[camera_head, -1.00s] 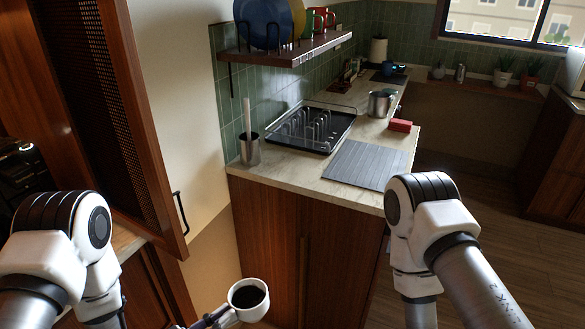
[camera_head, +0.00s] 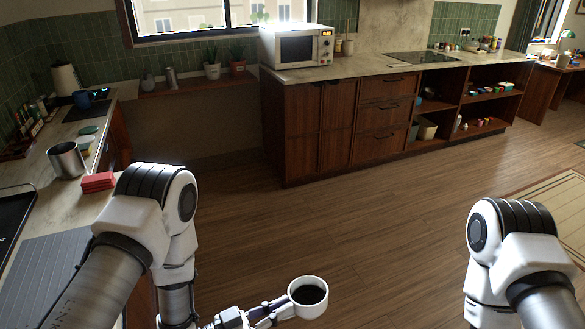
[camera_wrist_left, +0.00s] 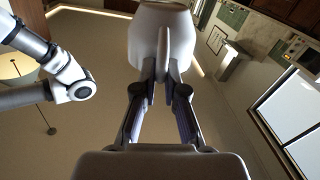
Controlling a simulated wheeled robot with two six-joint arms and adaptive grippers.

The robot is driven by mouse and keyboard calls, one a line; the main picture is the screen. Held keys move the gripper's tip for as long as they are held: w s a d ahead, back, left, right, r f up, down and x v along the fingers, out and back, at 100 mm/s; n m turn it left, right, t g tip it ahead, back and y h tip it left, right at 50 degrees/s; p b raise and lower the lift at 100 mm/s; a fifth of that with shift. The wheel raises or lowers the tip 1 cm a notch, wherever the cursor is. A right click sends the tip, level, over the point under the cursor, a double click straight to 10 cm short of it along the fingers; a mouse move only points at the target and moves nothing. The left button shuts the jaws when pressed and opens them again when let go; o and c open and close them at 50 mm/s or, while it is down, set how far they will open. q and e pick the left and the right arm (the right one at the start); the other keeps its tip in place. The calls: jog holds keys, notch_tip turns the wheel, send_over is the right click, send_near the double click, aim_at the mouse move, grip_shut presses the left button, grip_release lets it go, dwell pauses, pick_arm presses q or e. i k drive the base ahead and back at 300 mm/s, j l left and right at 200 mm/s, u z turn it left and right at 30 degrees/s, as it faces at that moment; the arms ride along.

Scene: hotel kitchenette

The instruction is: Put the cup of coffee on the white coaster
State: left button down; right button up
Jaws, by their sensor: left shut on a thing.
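The white cup of dark coffee (camera_head: 308,297) is upright at the bottom middle of the head view, held over the floor. My left gripper (camera_head: 282,308) is shut on the cup's handle side. In the left wrist view, the fingers of my left gripper (camera_wrist_left: 162,78) close on the handle, below the white body of the cup (camera_wrist_left: 160,30). I cannot make out a white coaster for certain in these views. My right arm shows at the right of the head view, but its gripper is out of frame.
A microwave (camera_head: 297,47) stands on the far counter (camera_head: 385,66). The wooden floor (camera_head: 370,210) between is clear.

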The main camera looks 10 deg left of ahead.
aim_at(86, 140)
jog(key=i+l+u, duration=0.1)
jog(key=i, duration=0.5)
jog(key=i+l, duration=0.15)
jog(key=i, duration=0.45)
jog(key=i+l+u, duration=0.15)
jog(key=i, duration=0.45)
